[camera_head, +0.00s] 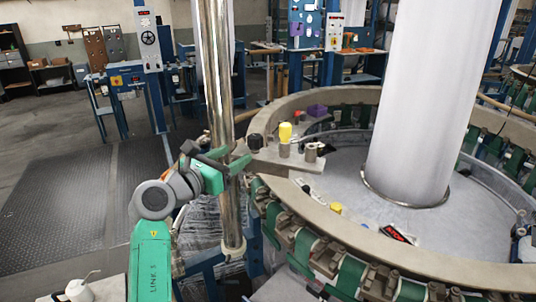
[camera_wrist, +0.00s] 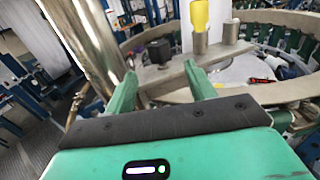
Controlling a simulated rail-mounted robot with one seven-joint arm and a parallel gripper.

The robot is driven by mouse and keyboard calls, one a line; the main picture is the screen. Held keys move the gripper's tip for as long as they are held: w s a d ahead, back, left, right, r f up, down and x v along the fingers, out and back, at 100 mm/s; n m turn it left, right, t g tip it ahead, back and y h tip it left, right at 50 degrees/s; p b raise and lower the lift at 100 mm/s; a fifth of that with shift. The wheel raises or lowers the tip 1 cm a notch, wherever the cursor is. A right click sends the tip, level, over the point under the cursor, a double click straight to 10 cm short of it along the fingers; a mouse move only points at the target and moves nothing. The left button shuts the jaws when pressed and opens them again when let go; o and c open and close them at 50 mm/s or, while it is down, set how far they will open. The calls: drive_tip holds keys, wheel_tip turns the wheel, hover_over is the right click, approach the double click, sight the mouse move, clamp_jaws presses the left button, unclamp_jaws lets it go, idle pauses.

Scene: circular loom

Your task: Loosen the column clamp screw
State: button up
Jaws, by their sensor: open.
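The column (camera_head: 216,90) is a shiny upright metal tube, also at the upper left of the wrist view (camera_wrist: 88,38). A flat grey bracket arm (camera_head: 300,165) extends right from it. A black knob, apparently the clamp screw (camera_head: 255,141), stands on the bracket near the column; it shows in the wrist view (camera_wrist: 158,50) beyond the fingertips. My gripper (camera_head: 238,158) is beside the column. In the wrist view its two green fingers (camera_wrist: 160,72) are apart, with nothing between them. The knob appears to be ahead of the fingers, not touching them.
A yellow-topped peg (camera_head: 285,134) and a short metal post (camera_head: 310,152) stand farther along the bracket. The loom's round rim (camera_head: 270,112) lies below and beyond, with a wide white cylinder (camera_head: 430,90) at its centre. Dark floor mats (camera_head: 60,225) are clear at left.

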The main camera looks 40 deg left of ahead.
sight(250, 144)
drive_tip(key=w+b, duration=0.1)
drive_tip(key=w, duration=0.6)
drive_tip(key=shift+w+a, duration=0.1)
drive_tip(key=shift+w, duration=0.2)
drive_tip(key=shift+c, duration=0.4)
